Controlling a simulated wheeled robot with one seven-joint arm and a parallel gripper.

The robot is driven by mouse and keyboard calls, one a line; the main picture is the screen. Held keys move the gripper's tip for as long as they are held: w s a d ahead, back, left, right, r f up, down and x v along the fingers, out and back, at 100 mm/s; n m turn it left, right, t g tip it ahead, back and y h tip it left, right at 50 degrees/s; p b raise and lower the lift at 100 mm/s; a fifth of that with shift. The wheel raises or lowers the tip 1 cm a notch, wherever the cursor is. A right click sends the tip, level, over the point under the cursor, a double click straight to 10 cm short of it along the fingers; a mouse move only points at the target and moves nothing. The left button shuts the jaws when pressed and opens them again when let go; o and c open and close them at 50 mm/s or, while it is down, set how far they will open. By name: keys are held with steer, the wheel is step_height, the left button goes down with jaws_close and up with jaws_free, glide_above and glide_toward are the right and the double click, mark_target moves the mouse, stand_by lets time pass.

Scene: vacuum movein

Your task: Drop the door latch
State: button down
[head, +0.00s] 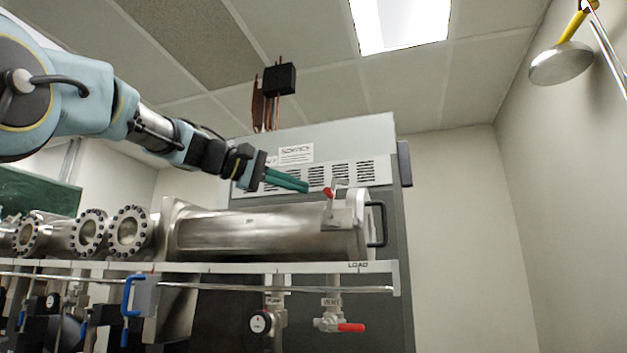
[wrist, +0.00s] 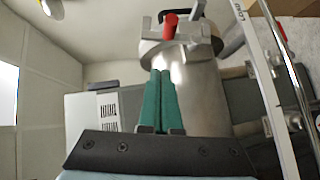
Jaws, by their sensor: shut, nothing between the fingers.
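The door latch (head: 329,193) is a small piece with a red tip near the door end of the steel chamber (head: 265,233). In the wrist view the red latch tip (wrist: 170,26) stands up just beyond my fingertips. The round door (head: 369,228) at the chamber's right end has a black handle (head: 378,224) and looks closed against it. My gripper (head: 306,187) has green fingers pressed together and empty. They are above the chamber, just left of the latch, and also show in the wrist view (wrist: 162,72). I cannot tell whether they touch the latch.
A shelf rail marked LOAD (head: 358,267) runs under the chamber. Below it hang a red-handled valve (head: 340,325) and a gauge (head: 259,323). Bolted flanges (head: 130,231) stand at the left. A grey cabinet (head: 385,160) rises behind. A shower head (head: 561,64) hangs upper right.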

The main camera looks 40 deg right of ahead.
steer(key=shift+s+d+f, duration=0.25)
steer(key=shift+s+d, duration=0.25)
steer(key=shift+s, duration=0.35)
steer(key=shift+s+d+f, duration=0.25)
steer(key=shift+s+d, duration=0.25)
steer(key=shift+s, duration=0.35)
steer(key=shift+r+p, duration=0.15)
steer(key=shift+p, duration=0.45)
